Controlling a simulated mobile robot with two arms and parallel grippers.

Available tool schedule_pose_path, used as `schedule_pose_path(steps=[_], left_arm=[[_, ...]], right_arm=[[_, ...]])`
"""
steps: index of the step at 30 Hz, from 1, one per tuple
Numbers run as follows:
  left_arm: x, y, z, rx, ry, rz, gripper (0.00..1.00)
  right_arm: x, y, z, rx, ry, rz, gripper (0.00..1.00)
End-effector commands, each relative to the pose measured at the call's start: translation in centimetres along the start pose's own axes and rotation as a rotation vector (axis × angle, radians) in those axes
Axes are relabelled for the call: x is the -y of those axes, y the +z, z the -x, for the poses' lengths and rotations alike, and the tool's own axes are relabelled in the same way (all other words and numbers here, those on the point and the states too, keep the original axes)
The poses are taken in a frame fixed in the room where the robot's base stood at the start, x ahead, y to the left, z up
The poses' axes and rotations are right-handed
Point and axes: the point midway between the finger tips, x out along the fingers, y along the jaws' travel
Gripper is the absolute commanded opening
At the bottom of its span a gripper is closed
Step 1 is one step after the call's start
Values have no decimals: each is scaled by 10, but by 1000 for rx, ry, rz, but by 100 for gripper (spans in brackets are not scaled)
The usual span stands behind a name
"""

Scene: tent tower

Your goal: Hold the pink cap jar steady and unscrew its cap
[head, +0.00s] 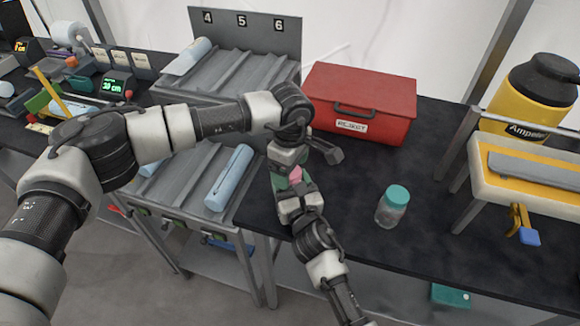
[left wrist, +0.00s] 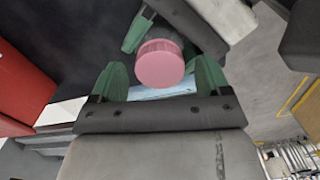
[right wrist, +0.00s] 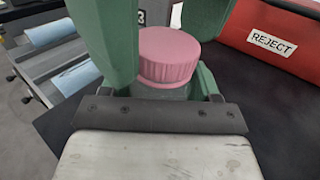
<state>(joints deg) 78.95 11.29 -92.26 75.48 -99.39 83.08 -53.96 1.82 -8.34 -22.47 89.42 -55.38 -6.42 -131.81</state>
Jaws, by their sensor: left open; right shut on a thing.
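The pink cap (left wrist: 160,64) sits on the jar in the left wrist view and shows ribbed from the side in the right wrist view (right wrist: 168,57). The jar body (right wrist: 160,92) is mostly hidden below the cap. My right gripper (head: 292,188) is shut on the jar body under the cap. My left gripper (head: 287,163) is above, with its green fingers apart on either side of the cap. A gap shows between those fingers and the cap in the left wrist view. In the head view the cap is a small pink patch between both grippers.
A red REJECT box (head: 365,105) stands behind the grippers. A teal-capped jar (head: 392,207) stands to the right on the dark table (head: 350,235). Sloped racks (head: 225,85) holding light-blue cylinders (head: 229,178) are at the left. A yellow bottle (head: 530,100) is far right.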

Motion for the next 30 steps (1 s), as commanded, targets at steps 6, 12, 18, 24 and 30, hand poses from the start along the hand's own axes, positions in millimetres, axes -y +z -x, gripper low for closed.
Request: schedule_pose_path(steps=[6,12,18,24,30], left_arm=[[0,0,30,-1,3,0,77],[0,1,43,1,0,-18,63],[0,3,64,4,2,-140,63],[0,0,68,1,0,-202,63],[0,0,39,2,-3,-203,63]], right_arm=[[0,0,0,0,0,0,0],[0,0,0,0,0,0,0],[0,0,0,0,0,0,0],[0,0,0,0,0,0,0],[0,0,0,0,0,0,0]])
